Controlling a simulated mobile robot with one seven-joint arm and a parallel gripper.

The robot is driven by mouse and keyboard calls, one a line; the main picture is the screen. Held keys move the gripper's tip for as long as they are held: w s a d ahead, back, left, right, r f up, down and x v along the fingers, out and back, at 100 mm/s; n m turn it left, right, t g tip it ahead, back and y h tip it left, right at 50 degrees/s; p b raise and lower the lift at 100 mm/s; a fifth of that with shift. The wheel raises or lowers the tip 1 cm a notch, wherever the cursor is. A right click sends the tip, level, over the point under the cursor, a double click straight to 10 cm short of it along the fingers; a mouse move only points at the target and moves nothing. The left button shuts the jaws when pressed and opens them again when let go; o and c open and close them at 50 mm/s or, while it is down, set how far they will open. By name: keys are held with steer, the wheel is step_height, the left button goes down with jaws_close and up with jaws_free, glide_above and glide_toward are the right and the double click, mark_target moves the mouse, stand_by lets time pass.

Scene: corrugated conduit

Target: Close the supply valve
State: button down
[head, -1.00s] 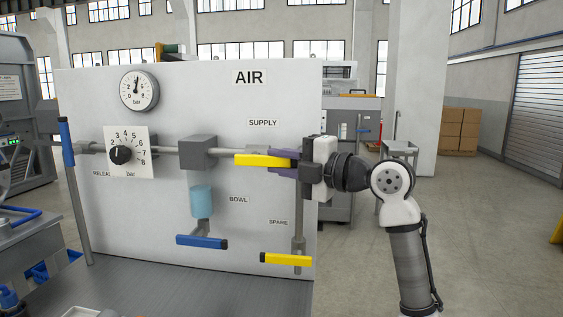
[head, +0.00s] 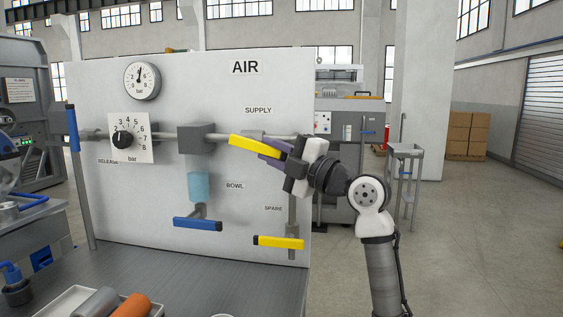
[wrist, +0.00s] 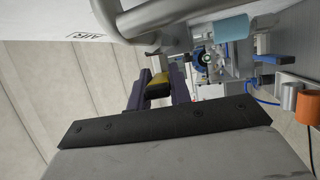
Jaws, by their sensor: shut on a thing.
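The supply valve's yellow lever (head: 252,146) is under the SUPPLY label (head: 258,111) on the white AIR panel. In the head view it slants down to the right, in front of the grey pipe. My gripper (head: 270,150) comes from the right and its purple fingers are shut on the lever's right part. In the wrist view a yellow piece of the lever (wrist: 158,86) sits between the two fingers. The valve body behind is partly hidden by my gripper.
A similar yellow lever (head: 280,242), near the SPARE label, lies level below. A blue lever (head: 198,223) hangs under the bowl (head: 198,187), and another blue lever (head: 72,128) stands upright at left. A pressure dial (head: 142,80) and regulator knob (head: 124,140) are left. Floor at right is open.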

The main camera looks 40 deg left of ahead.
steer(key=f+m+t+y+b, duration=0.1)
steer(key=m+y+b, duration=0.1)
steer(key=b, duration=0.2)
steer(key=a+f+m+t+y+b, duration=0.1)
steer(key=m+y+b, duration=0.1)
steer(key=b, duration=0.2)
steer(key=s+f+m+t+y+b, duration=0.1)
steer(key=y+b, duration=0.1)
steer(key=b, duration=0.2)
steer(key=shift+s+a+f+m+t+y, duration=0.1)
steer(key=shift+a+f+m+t+y, duration=0.2)
steer(key=shift+a+m+t, duration=0.1)
steer(key=shift+r+m, duration=0.1)
steer(key=shift+m, duration=0.2)
steer(key=c, duration=1.3)
jaws_free()
steer(key=shift+r, duration=0.1)
